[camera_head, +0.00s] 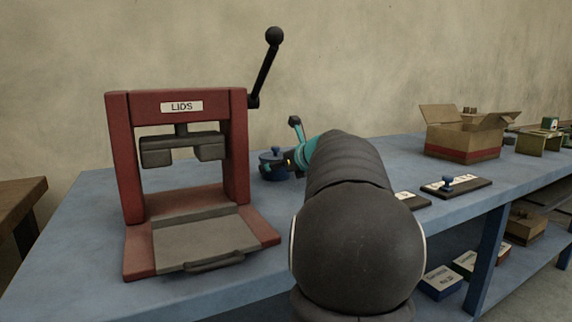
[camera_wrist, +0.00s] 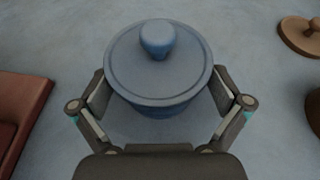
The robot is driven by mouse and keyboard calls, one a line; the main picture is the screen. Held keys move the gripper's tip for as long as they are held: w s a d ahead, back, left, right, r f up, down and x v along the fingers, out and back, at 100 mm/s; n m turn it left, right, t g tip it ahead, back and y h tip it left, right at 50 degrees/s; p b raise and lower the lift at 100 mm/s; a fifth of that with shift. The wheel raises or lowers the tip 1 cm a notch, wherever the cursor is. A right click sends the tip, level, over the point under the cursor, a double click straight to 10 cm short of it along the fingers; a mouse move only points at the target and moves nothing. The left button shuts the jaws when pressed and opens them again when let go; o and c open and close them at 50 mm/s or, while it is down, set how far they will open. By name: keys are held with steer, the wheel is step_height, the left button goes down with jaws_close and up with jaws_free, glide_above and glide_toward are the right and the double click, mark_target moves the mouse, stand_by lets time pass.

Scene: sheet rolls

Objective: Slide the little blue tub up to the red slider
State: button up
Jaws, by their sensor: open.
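The little blue tub (camera_wrist: 155,85) has a lid with a round knob and stands upright on the bench. It also shows beyond my arm in the head view (camera_head: 270,167). My gripper (camera_wrist: 158,98) is open, with a finger on each side of the tub; I cannot tell whether they touch it. In the head view my gripper (camera_head: 288,162) is partly hidden by my arm. A red press (camera_head: 118,150) labelled LIDS stands left of the tub, with a grey handled plate at its base. I cannot make out a separate red slider. A red edge (camera_wrist: 20,110) shows at the wrist view's left.
The blue bench (camera_head: 85,220) has clear room around the press. A brown lid (camera_wrist: 300,35) and a brown rounded thing (camera_wrist: 314,120) are at the right in the wrist view. A stamp on a dark board (camera_head: 455,187) and an open carton (camera_head: 462,140) are further right.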

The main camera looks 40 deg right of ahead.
steer(key=shift+x, duration=1.3)
steer(key=c, duration=1)
steer(key=shift+s+d+b, duration=0.1)
steer(key=shift+s+d, duration=0.4)
steer(key=shift+s, duration=1.1)
steer(key=shift+s+d+b, duration=0.15)
steer(key=shift+s+d, duration=0.35)
steer(key=shift+s, duration=1.15)
steer(key=shift+s+d+b, duration=0.1)
steer(key=shift+s+d, duration=0.4)
steer(key=shift+s, duration=1.1)
steer(key=shift+s+d+p, duration=0.2)
steer(key=shift+s+d, duration=0.4)
steer(key=shift+s, duration=1.25)
steer(key=shift+s+d+p, duration=0.25)
steer(key=shift+s+d, duration=0.35)
steer(key=shift+s, duration=1.3)
steer(key=shift+s+d+p, duration=0.2)
steer(key=shift+s+d, duration=0.4)
steer(key=shift+s, duration=1.25)
steer(key=o, duration=1)
